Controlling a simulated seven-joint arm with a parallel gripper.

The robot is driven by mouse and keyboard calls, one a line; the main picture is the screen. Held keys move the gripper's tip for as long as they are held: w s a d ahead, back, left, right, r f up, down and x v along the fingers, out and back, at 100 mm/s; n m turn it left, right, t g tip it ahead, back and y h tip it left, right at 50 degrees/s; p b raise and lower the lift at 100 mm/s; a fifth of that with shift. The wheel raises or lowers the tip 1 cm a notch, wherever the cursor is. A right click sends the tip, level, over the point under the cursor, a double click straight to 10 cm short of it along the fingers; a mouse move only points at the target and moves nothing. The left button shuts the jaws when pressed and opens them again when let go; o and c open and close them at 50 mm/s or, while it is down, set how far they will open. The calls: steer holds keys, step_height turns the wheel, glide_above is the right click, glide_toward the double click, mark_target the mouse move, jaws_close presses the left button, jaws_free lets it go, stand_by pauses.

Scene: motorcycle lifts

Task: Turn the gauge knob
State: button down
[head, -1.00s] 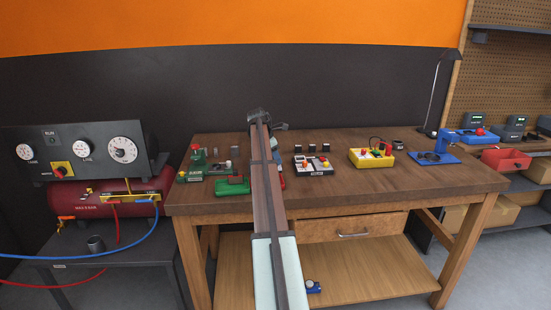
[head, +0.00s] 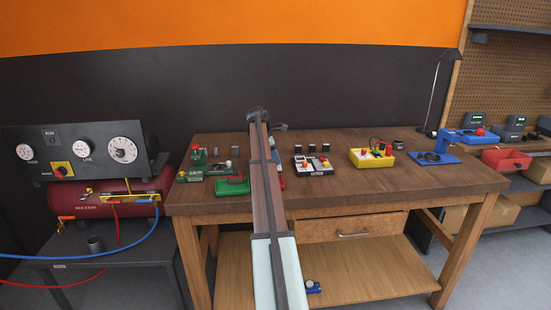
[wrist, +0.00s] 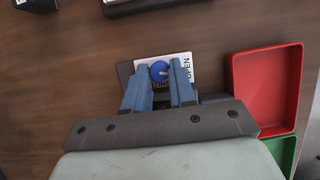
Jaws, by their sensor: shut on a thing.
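A round blue knob (wrist: 159,71) shows in the wrist view, on a small dark block with a white plate (wrist: 183,66) marked "OPEN". It looks like the gauge knob. My gripper (wrist: 159,66) has one blue finger on each side of it and is shut on it. The fingers hide part of the plate and block. In the head view my arm covers this part of the workbench (head: 400,179), so neither the knob nor the gripper can be made out clearly there.
A red tray (wrist: 265,85) lies close to the right of the fingers, with a green tray (wrist: 284,152) below it. In the head view a yellow box (head: 370,159) stands to the right. A gauge panel (head: 100,135) is at the left.

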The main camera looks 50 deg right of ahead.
steer(key=m+y, duration=0.1)
steer(key=m, duration=0.2)
steer(key=m+g, duration=0.1)
steer(key=m, duration=0.1)
steer(key=shift+w+d+m+y, duration=0.15)
steer(key=shift+d+m+y, duration=0.05)
steer(key=shift+m+y, duration=0.2)
stand_by(0.4)
steer(key=c, duration=1.2)
jaws_free()
steer(key=v, duration=0.7)
steer(key=shift+w+r, duration=0.1)
steer(key=shift+r, duration=0.15)
steer(key=shift+o, duration=0.4)
